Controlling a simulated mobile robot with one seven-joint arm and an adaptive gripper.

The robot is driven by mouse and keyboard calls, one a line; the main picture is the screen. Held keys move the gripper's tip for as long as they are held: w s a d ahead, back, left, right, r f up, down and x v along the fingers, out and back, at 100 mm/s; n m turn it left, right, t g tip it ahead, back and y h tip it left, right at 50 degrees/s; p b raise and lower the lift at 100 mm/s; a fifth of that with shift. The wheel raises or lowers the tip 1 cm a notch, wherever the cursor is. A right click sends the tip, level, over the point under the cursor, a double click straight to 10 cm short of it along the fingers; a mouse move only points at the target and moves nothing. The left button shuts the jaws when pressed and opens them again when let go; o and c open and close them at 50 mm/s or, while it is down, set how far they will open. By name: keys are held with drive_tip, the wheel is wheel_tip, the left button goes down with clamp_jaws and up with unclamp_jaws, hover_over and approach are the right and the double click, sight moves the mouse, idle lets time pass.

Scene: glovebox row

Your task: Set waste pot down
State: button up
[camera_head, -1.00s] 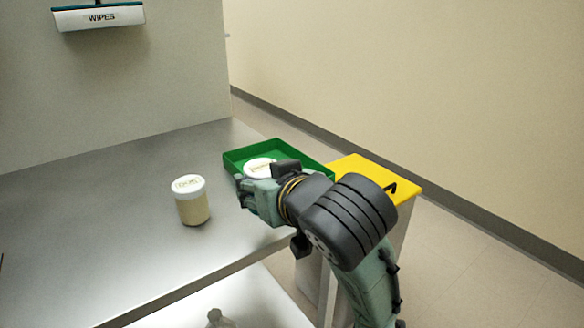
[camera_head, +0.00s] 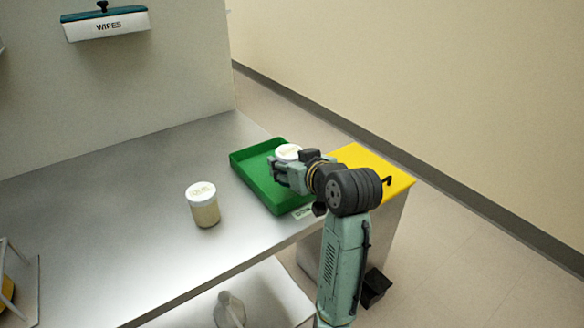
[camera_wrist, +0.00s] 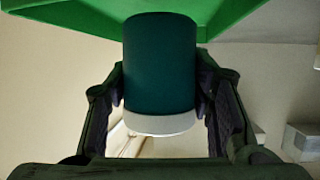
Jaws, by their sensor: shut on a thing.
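My gripper (camera_head: 280,168) is shut on a pot with a white lid (camera_head: 288,152), which I take to be the waste pot. In the wrist view the pot (camera_wrist: 160,65) looks dark green, with its white lid toward the bottom of the picture, between the two fingers. In the head view it is over the right part of the green tray (camera_head: 248,160), and the fingers hide most of its body. I cannot tell whether its base touches the tray. A second, cream pot with a white lid (camera_head: 204,208) stands upright on the bench, left of the tray.
The steel bench (camera_head: 120,210) is largely clear left of the tray. A yellow-topped bin (camera_head: 372,170) stands right of the bench end. A small label (camera_head: 302,212) sits at the tray's front. A wipes dispenser (camera_head: 107,25) hangs on the wall. A bottle (camera_head: 229,308) is below the bench.

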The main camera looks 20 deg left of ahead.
drive_tip(key=shift+w, duration=1.1)
drive_tip(key=shift+s+f, duration=0.1)
drive_tip(key=shift+f, duration=1.7)
drive_tip(key=shift+f, duration=0.2)
drive_tip(key=o, duration=1.3)
drive_tip(key=shift+c, duration=0.2)
